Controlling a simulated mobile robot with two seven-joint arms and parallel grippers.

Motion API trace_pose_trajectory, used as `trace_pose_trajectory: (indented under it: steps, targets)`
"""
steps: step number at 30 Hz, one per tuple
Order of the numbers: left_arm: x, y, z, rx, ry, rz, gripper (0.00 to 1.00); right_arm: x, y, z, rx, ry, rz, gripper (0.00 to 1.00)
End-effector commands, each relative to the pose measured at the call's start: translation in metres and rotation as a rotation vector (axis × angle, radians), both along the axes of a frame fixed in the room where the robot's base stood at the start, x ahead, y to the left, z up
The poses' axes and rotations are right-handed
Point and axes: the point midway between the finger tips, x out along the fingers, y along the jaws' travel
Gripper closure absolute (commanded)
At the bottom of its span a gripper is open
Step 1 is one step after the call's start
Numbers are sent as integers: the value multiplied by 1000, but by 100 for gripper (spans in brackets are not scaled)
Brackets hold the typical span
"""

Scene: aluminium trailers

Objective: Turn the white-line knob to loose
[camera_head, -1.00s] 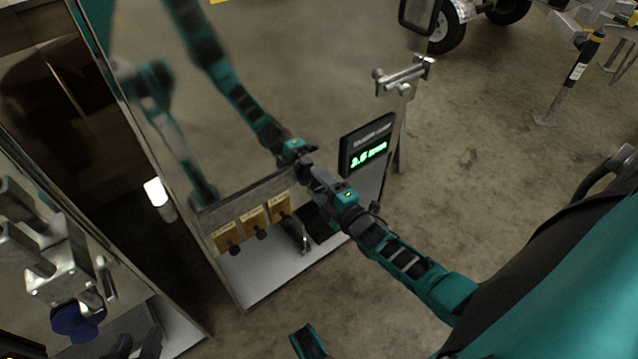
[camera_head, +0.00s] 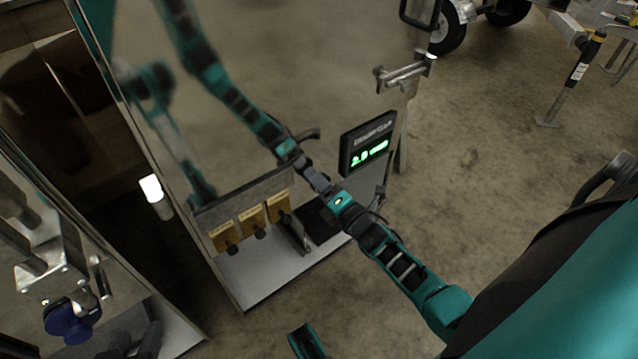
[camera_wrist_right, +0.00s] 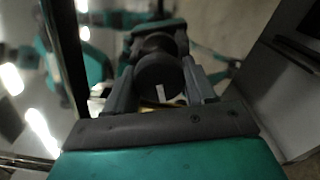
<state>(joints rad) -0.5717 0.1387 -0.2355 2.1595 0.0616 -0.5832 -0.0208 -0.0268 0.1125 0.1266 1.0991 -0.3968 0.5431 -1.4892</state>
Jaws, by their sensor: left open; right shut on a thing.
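A dark round knob with a short white line (camera_wrist_right: 166,93) sits between the fingers of my right gripper (camera_wrist_right: 163,88) in the right wrist view. The fingers are shut on its sides. In the head view my right gripper (camera_head: 318,181) reaches up to the mirror-like metal wall (camera_head: 300,70), where its reflection meets it. The knob itself is hidden there by the gripper. My left gripper cannot be made out in the head view.
A black display (camera_head: 367,144) with green digits stands just right of my right gripper. A metal bracket with a blue knob (camera_head: 72,322) is at lower left. Open floor (camera_head: 480,150) lies right.

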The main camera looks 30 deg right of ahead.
Motion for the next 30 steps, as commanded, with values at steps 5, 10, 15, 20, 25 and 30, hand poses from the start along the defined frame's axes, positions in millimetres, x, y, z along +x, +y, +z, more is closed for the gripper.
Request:
trace_pose_trajectory:
  steps: [5,10,15,20,25,30]
  targets:
    - [0,0,0,-1,0,1,57,0,1,0,-6,1,1,76]
    - [0,0,0,-1,1,0,57,0,1,0,-5,1,1,76]
    - [0,0,-2,1,5,0,57,0,1,0,-5,0,1,36]
    - [-1,1,-4,2,9,1,57,0,1,0,-4,0,1,23]
    - [-1,1,-5,3,10,1,57,0,0,0,-4,0,1,23]
    - [0,1,0,2,8,2,57,-10,0,0,-4,3,0,23]
